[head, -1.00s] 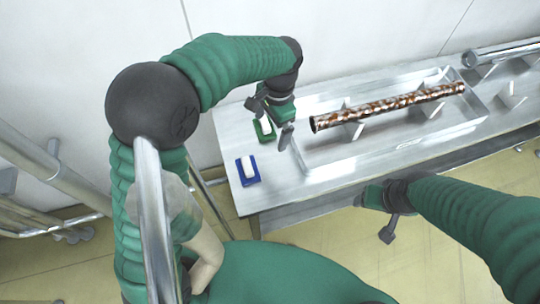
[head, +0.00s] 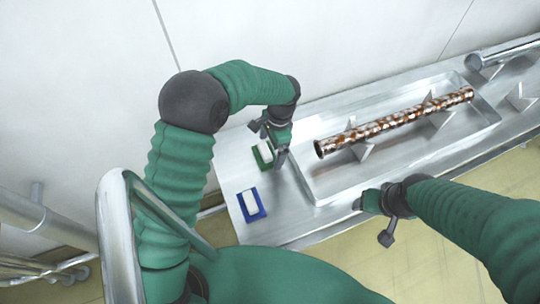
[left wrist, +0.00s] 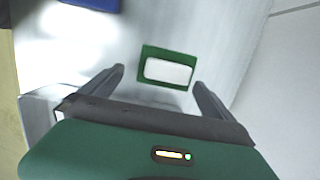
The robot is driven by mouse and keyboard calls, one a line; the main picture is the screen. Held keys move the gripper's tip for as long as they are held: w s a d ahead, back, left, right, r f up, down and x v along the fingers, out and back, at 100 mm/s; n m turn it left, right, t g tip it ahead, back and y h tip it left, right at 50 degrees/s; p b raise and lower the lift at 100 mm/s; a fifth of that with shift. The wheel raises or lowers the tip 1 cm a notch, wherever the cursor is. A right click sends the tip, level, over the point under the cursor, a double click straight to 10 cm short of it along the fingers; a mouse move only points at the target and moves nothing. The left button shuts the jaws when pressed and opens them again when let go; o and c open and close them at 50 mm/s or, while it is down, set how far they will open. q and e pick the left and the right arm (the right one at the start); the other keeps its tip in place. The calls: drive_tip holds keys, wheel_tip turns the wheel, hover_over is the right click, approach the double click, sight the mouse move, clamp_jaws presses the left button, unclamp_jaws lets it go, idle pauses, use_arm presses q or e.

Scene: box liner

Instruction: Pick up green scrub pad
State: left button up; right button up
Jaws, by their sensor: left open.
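The green scrub pad (head: 258,160), with a white block on top, lies flat on the metal table near its left end. It also shows in the left wrist view (left wrist: 147,52), ahead of the fingertips and roughly centred between them. My left gripper (head: 267,143) is open and empty above the pad; in the left wrist view its fingers (left wrist: 159,77) are spread wider than the pad, with no visible contact. My right gripper (head: 373,220) appears open and empty at the table's front edge.
A blue pad with a white block (head: 251,203) lies nearer the table's front left corner. A shallow metal tray (head: 325,190) to the right holds a rusty, speckled pipe (head: 395,122) on angled supports. A wall stands behind the table (head: 225,160).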

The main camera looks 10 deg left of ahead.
sight(264, 149)
use_arm(q)
drive_tip(key=a+f, duration=0.2)
drive_tip(key=a, duration=0.1)
drive_tip(key=shift+f, duration=0.35)
drive_tip(key=shift+a, duration=0.1)
drive_tip(key=shift+s+d+r, duration=0.1)
drive_tip(key=shift+d, duration=0.1)
drive_tip(key=shift+c, duration=1.3)
drive_tip(key=shift+d, duration=0.65)
drive_tip(key=c, duration=0.5)
drive_tip(key=shift+d, duration=0.15)
drive_tip(key=shift+c, duration=2.1)
drive_tip(key=shift+a, duration=0.45)
drive_tip(key=shift+a+r, duration=0.15)
drive_tip(key=shift+r, duration=0.1)
drive_tip(key=r, duration=0.3)
drive_tip(key=r+p, duration=0.1)
drive_tip(key=r, duration=0.5)
drive_tip(key=shift+d+r, duration=0.25)
drive_tip(key=shift+d, duration=0.15)
drive_tip(key=shift+a, duration=0.2)
use_arm(e)
drive_tip(key=shift+w+a+r, duration=0.15)
drive_tip(key=shift+a+r, duration=0.55)
drive_tip(key=shift+a, duration=0.2)
